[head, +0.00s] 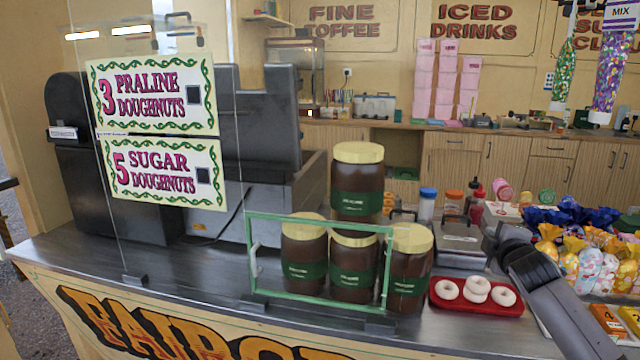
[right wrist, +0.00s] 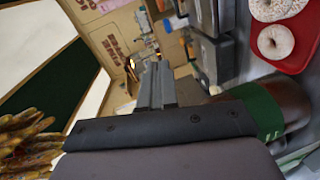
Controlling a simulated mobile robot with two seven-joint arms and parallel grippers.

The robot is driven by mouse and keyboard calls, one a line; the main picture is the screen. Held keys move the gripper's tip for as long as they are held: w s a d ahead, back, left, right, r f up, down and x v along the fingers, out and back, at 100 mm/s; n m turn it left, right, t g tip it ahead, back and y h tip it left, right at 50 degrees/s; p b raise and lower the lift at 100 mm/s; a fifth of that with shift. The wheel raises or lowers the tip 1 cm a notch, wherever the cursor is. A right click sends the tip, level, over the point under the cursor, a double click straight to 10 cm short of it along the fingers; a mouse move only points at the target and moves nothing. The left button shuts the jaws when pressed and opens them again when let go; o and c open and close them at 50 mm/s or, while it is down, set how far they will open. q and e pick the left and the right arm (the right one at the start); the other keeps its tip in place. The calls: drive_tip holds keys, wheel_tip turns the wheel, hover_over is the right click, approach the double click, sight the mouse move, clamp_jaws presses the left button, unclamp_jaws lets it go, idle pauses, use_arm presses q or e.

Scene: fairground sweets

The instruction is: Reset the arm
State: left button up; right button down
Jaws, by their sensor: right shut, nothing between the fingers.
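My right arm comes in from the lower right of the head view. Its gripper (head: 492,238) is above the counter, above and just right of the red tray and beside the brown jars. In the right wrist view the two fingers of the right gripper (right wrist: 157,82) are together, with nothing between them. My left gripper is in neither view.
Brown jars with yellow lids (head: 358,205) stand behind a green-framed clear panel (head: 320,300). A red tray (head: 440,300) holds several white doughnuts (head: 476,290). Wrapped sweets (head: 600,265) crowd the right. A clear upright panel with doughnut signs (head: 155,95) stands at left.

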drive_tip(key=s+d+f+m, duration=0.2)
drive_tip(key=s+f, duration=0.2)
drive_tip(key=f, duration=0.2)
wheel_tip(320, 180, up, 4)
drive_tip(key=a+r+m+t+y, duration=0.1)
drive_tip(key=a+m+t, duration=0.1)
drive_tip(key=m, duration=0.8)
drive_tip(key=s+a+f+g+y, duration=0.1)
drive_tip(key=s+a+f, duration=0.2)
drive_tip(key=s+f, duration=0.3)
drive_tip(key=s+a+f+n+g+y, duration=0.1)
drive_tip(key=s+a+f, duration=0.2)
drive_tip(key=f, duration=0.4)
drive_tip(key=s+a+f+g+y, duration=0.1)
drive_tip(key=s+a+f, duration=0.2)
drive_tip(key=s+f, duration=0.3)
drive_tip(key=s+a+f+g, duration=0.2)
drive_tip(key=s+a+f, duration=0.2)
drive_tip(key=s, duration=0.7)
drive_tip(key=s+a+f+g+y, duration=0.1)
drive_tip(key=s+a+f+g, duration=0.1)
drive_tip(key=s+a+f, duration=0.2)
drive_tip(key=s+f, duration=0.3)
drive_tip(key=s, duration=0.4)
drive_tip(key=shift+s+m, duration=0.3)
drive_tip(key=shift+m, duration=0.1)
